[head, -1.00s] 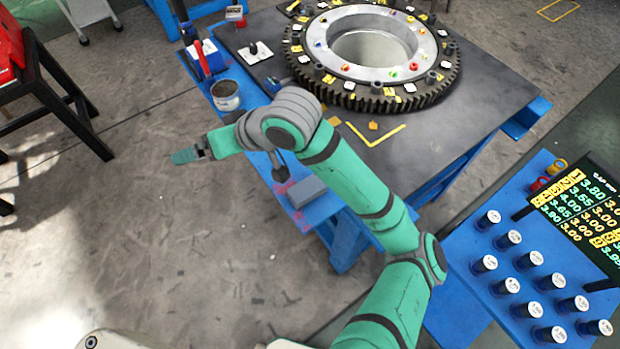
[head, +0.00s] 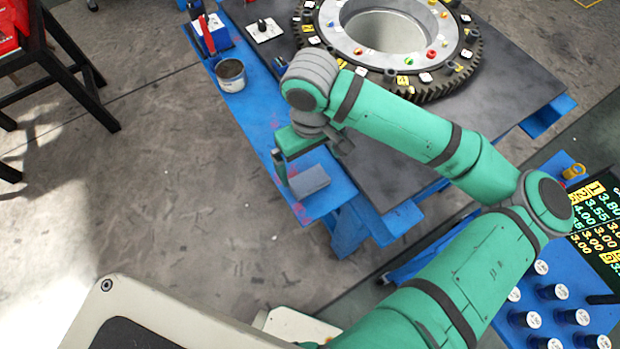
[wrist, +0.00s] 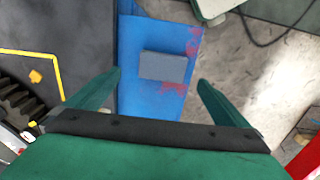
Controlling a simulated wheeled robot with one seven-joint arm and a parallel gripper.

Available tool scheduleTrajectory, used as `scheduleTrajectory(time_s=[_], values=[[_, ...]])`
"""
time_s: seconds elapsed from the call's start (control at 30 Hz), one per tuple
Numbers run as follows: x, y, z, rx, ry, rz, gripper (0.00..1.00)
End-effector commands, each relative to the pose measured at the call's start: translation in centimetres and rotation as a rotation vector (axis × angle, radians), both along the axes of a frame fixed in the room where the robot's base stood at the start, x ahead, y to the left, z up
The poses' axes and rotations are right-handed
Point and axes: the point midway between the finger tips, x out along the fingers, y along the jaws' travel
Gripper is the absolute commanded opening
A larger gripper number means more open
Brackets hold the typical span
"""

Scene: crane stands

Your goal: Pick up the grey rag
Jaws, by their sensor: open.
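The grey rag (head: 308,182) lies as a flat, folded-looking rectangle on the blue ledge along the near-left side of the table. My gripper (head: 283,167) is over that ledge, beside and above the rag, pointing down. In the wrist view the rag (wrist: 165,66) appears between the two spread green fingers of my gripper (wrist: 161,76), a little beyond their tips. The fingers are open and empty. The rag appears apart from them, though the exact height gap cannot be told. One finger is mostly hidden in the head view.
The blue ledge (wrist: 150,105) has reddish stains near the rag. A dark tabletop (head: 400,150) carries a large gear ring (head: 455,75). A paint can (head: 231,77) stands farther back on the ledge. A black-legged stand (head: 75,65) is at left; open floor lies between.

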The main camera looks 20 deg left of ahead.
Motion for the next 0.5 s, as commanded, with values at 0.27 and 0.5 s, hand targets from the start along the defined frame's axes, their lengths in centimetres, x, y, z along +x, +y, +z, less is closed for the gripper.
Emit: scheduleTrajectory(time_s=[0.27,0.5], values=[[-0.1,0.1,-2.1,0.001,0.000,0.002,1.00],[-0.4,0.0,-5.3,0.001,0.000,-0.004,1.00]])
